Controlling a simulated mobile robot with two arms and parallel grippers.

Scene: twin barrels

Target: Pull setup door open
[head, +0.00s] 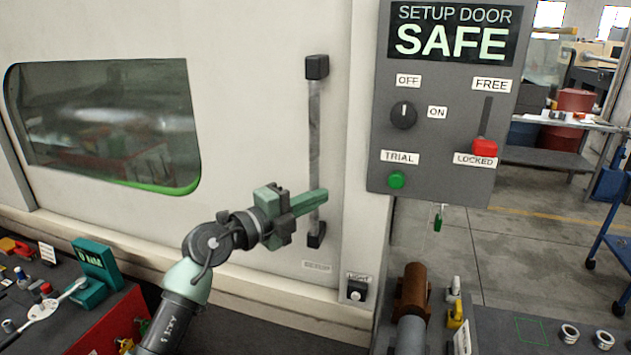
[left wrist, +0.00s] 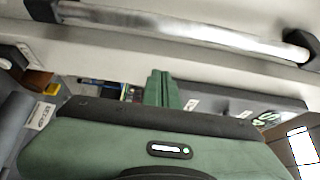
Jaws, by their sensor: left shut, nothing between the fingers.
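The setup door (head: 250,120) is a cream panel with a dark window; it looks closed. Its handle (head: 314,130) is an upright grey bar between two black mounts. The bar also crosses the top of the left wrist view (left wrist: 190,32). My left gripper (head: 318,196) is shut and empty, its green fingers pointing right across the bar's lower part in the head view. In the left wrist view the fingertips (left wrist: 158,80) appear below the bar, with a gap in the picture; I cannot tell contact. My right gripper is not in view.
A grey control panel (head: 440,185) reads SETUP DOOR SAFE. Its red slider (head: 484,148) is at LOCKED, and its knob (head: 403,114) points up towards OFF. A tool bench (head: 60,320) stands at lower left, another surface with parts (head: 510,335) at lower right.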

